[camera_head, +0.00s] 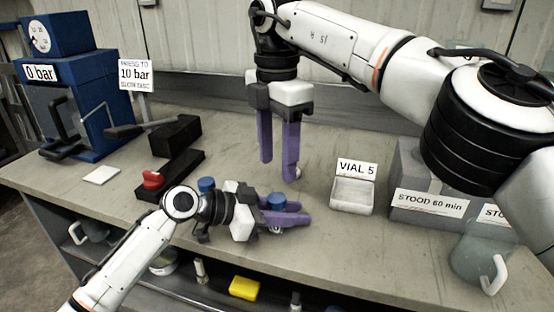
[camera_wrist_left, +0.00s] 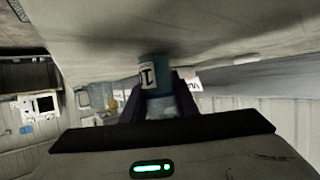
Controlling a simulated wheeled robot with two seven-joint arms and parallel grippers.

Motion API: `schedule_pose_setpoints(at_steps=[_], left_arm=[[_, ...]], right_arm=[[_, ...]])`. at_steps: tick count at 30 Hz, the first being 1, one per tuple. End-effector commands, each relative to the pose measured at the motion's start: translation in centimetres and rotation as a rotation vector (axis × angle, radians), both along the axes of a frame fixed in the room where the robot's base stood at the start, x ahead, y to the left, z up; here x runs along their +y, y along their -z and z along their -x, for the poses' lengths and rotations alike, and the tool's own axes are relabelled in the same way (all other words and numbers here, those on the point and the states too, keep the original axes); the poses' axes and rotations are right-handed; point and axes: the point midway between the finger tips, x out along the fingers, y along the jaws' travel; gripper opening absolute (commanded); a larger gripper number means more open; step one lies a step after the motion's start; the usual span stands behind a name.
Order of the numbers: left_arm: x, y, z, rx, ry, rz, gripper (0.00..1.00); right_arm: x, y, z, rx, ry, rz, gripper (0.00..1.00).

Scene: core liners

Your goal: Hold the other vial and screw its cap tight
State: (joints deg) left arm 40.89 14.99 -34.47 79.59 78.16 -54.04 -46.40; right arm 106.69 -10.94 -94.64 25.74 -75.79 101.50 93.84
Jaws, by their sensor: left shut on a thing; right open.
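My left gripper (camera_head: 290,212) is shut on a vial with a blue cap (camera_head: 277,200), low over the bench. In the left wrist view the held vial (camera_wrist_left: 160,105) stands between the two fingers, with a partly readable white label (camera_wrist_left: 148,76). My right gripper (camera_head: 279,170) is open and points down, behind and above the held vial, apart from its cap. A second blue cap (camera_head: 206,184) shows behind my left wrist; what is under it is hidden.
A small tray (camera_head: 352,194) with a "VIAL 5" sign and a grey block (camera_head: 430,205) marked "STOOD 60 min" stand to the right. A blue press (camera_head: 75,105) reading "0 bar" and a black fixture with a red knob (camera_head: 153,180) are left. The bench between is mostly clear.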

Motion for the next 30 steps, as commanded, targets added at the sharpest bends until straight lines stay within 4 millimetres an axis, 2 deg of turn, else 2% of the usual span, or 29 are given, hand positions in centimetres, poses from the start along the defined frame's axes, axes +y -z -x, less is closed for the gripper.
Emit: schedule_pose_setpoints(at_steps=[1, 2, 5, 13, 17, 30], left_arm=[[0.0, 0.0, 0.0, 0.000, 0.000, 0.001, 0.00], [0.0, 0.0, 0.0, 0.000, 0.000, 0.001, 0.31], [0.0, 0.0, 0.0, 0.000, 0.000, 0.001, 0.48], [0.0, 0.0, 0.0, 0.000, 0.000, 0.000, 0.48], [0.8, -0.3, 0.2, -0.002, -0.001, 0.000, 0.48], [7.6, -3.2, 2.9, -0.002, -0.002, -0.002, 0.48]], right_arm=[[0.0, 0.0, 0.0, 0.000, 0.000, 0.000, 0.51], [0.0, 0.0, 0.0, 0.000, 0.000, 0.000, 0.51], [0.0, 0.0, 0.0, 0.000, 0.000, 0.000, 0.51], [0.0, 0.1, 0.0, 0.000, 0.000, 0.000, 0.51], [0.0, 0.2, 0.0, 0.000, 0.000, 0.000, 0.51], [0.0, 1.2, 0.0, 0.000, 0.000, 0.000, 0.51]])
